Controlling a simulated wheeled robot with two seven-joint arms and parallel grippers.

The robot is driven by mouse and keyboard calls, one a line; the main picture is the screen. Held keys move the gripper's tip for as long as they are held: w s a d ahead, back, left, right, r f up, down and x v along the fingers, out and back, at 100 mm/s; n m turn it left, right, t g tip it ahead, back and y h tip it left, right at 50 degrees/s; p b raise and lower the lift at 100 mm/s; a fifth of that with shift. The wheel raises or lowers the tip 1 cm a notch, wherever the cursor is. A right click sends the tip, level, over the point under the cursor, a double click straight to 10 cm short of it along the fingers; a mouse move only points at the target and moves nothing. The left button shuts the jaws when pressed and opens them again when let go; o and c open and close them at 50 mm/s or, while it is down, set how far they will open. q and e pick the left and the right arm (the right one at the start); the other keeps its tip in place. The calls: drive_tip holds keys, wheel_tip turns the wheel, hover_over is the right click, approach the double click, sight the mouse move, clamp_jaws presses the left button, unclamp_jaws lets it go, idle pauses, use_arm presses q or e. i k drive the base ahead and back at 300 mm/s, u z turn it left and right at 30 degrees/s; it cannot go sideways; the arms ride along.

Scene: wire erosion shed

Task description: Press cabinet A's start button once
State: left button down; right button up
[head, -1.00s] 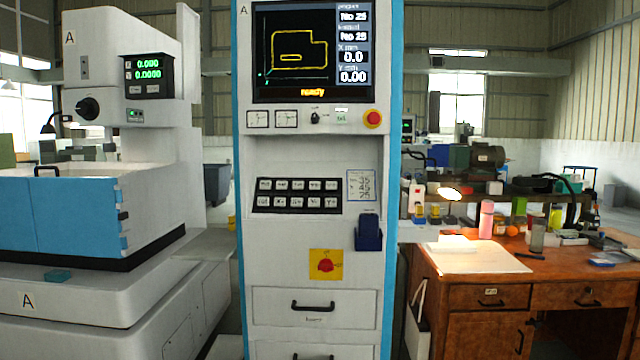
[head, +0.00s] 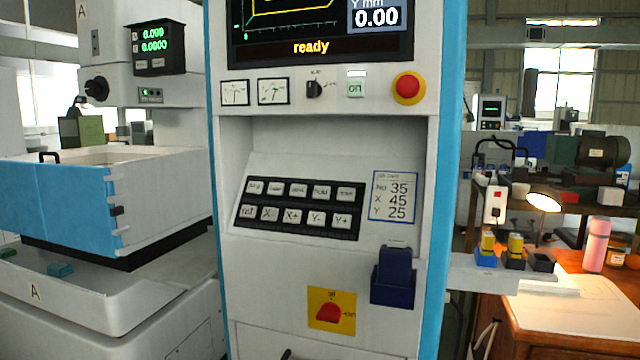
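Cabinet A (head: 265,270) is the tall white cabinet with blue edges in front of me. Its black keypad (head: 300,208) has two rows of pale keys on a sloped panel. The lower row includes X-, X+ (head: 292,216), Y- and Y+; the upper row's labels are too blurred to read surely, so I cannot tell which is start. The screen (head: 310,47) above says "ready" in orange. Between them are a green "on" button (head: 356,88), a dark selector knob (head: 314,89) and a red emergency button (head: 408,88). Neither gripper is in view.
A red rotary switch (head: 329,313) on a yellow plate and a dark blue holder (head: 393,278) are on the cabinet's lower front. A blue-and-white machine tank (head: 60,205) stands at left. A wooden desk (head: 545,340) with a lit lamp (head: 544,198) is at right.

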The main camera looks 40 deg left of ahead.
sight(296, 190)
drive_tip(key=u, duration=0.65)
drive_tip(key=i, duration=1.05)
drive_tip(key=u, duration=0.75)
